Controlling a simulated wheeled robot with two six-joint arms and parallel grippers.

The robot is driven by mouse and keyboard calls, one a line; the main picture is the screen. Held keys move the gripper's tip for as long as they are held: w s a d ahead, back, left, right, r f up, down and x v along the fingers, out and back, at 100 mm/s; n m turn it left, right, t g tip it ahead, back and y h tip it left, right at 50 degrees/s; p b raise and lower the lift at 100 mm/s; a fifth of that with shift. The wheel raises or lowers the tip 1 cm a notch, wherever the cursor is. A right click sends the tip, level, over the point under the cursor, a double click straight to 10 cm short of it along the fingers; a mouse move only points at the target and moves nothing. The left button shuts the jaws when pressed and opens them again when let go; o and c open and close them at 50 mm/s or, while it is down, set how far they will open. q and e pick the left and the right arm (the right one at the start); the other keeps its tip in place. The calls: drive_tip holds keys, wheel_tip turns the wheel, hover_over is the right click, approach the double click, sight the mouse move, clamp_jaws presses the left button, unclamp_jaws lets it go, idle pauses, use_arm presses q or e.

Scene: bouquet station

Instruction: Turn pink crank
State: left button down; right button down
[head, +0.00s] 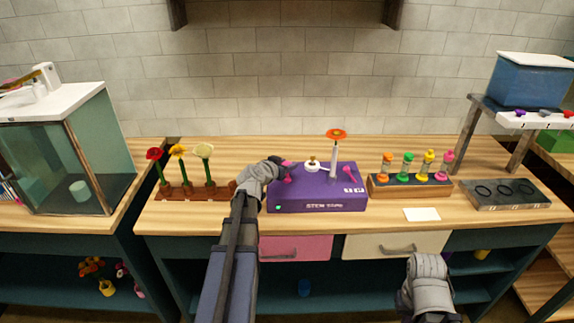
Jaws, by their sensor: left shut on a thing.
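A purple box (318,205) lettered "STEM TAPE" stands on the wooden counter. A pink crank (288,179) shows at the box's left end, partly hidden by my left gripper (282,166). The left gripper is shut on the crank, though its fingertips are small and partly covered. Another pink part (348,172) sits at the box's right side. A white and gold spool (312,164) and an upright orange flower (336,134) on a pale stem are on top. My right gripper (428,266) is low in front of the drawers, and its jaws cannot be made out.
A wooden rack (190,192) with red, yellow and cream flowers stands left of the box. A wooden holder (410,188) with several coloured tubes stands right, with a white card (422,214) in front. A dark tray (508,195) lies farther right. The counter's front edge is mostly clear.

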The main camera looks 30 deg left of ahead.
use_arm(q)
drive_tip(key=shift+s, duration=0.1)
drive_tip(key=shift+c, duration=2)
unclamp_jaws()
drive_tip(key=p+v, duration=0.3)
drive_tip(key=v, duration=0.4)
drive_tip(key=shift+s, duration=0.3)
drive_tip(key=shift+r, duration=0.15)
